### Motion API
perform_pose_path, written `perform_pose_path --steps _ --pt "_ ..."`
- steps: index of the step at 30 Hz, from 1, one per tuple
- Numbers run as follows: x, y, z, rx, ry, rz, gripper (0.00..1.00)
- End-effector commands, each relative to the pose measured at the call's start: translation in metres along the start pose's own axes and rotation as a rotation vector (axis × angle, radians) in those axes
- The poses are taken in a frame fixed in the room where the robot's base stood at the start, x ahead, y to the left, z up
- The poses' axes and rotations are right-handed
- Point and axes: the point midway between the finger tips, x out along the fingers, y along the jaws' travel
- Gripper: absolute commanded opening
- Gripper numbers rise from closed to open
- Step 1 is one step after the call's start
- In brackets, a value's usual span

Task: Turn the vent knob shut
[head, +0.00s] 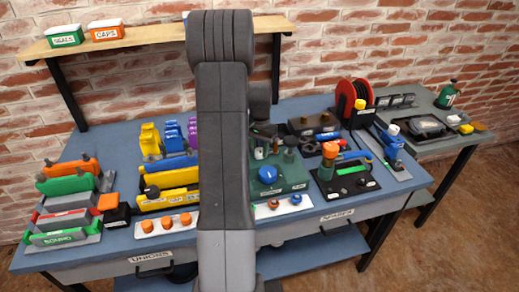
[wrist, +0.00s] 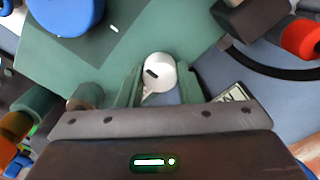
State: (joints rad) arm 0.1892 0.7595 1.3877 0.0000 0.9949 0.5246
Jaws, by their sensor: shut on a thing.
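A white round knob (wrist: 158,72) with a dark slot mark stands on a green panel (wrist: 125,50) in the wrist view. I take it for the vent knob, but its label cannot be read. My gripper (wrist: 159,88) has its two green fingers on either side of this knob and is shut on it. The mark points slantwise. In the head view the green panel (head: 292,180) is partly hidden behind my arm. A larger blue knob (wrist: 65,15) sits beside it on the panel; it also shows in the head view (head: 268,174).
An orange-topped green valve (head: 328,158) stands right of the panel. A red hose reel (head: 354,98) is farther back. Coloured blocks (head: 172,178) stand left of my arm. A shelf (head: 130,40) with small boxes hangs above the blue bench (head: 120,222).

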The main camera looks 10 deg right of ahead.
Motion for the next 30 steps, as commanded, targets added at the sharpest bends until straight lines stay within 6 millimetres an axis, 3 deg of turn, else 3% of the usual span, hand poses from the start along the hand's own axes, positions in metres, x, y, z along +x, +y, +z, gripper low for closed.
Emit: perform_pose_path --steps 19,20,23,30 --pt "-0.0011 -0.0003 -0.0008 0.054 0.003 -0.001 0.09" --pt "-0.0011 -0.0003 -0.0008 0.054 0.003 -0.001 0.34" --pt "-0.0009 -0.0003 -0.0007 0.053 0.002 -0.001 0.54" --pt "-0.0005 -0.0001 -0.0003 0.053 0.001 -0.001 0.54"
